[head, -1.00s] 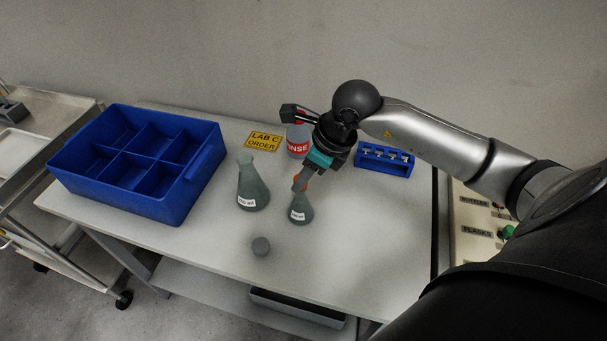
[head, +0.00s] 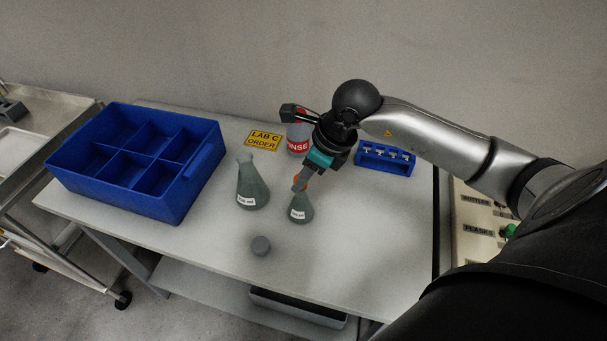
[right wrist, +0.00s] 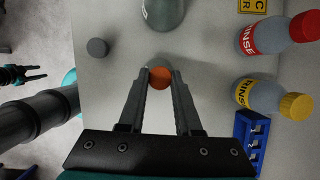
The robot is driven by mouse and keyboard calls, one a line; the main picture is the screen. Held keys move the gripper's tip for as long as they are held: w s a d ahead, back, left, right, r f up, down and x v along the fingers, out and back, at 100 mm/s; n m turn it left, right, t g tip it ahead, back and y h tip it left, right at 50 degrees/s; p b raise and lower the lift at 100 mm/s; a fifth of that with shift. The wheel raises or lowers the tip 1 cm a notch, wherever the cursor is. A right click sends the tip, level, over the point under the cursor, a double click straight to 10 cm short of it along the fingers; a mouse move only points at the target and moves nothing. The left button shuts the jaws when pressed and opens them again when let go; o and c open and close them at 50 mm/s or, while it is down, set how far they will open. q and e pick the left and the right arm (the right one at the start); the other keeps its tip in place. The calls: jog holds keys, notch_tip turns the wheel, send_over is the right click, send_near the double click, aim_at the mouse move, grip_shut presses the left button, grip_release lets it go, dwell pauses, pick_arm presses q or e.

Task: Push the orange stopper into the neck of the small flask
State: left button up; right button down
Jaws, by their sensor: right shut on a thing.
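The small flask (head: 301,212) stands upright on the table, with a white label on its front. My right gripper (head: 300,181) points down over its neck and is shut on the orange stopper (right wrist: 161,77), which shows between the fingertips (right wrist: 161,80) in the right wrist view. The stopper is at the flask's mouth; the fingers hide how deep it sits. In the right wrist view the small flask is hidden below stopper and fingers. What looks like my left gripper (right wrist: 24,74) shows small at the left edge there, away from the table objects; its jaws are unclear.
A larger flask (head: 252,187) stands just left of the small one. A grey stopper (head: 260,245) lies in front. A blue divided bin (head: 190,197) is at the left. Rinse bottles (right wrist: 262,95) and a blue rack (head: 384,168) stand behind. The table's front right is clear.

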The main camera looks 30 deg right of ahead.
jog(key=shift+c, duration=0.2)
grip_release()
dwell(0.3)
jog(key=shift+r+p, duration=2.35)
jog(key=shift+r, duration=1.2)
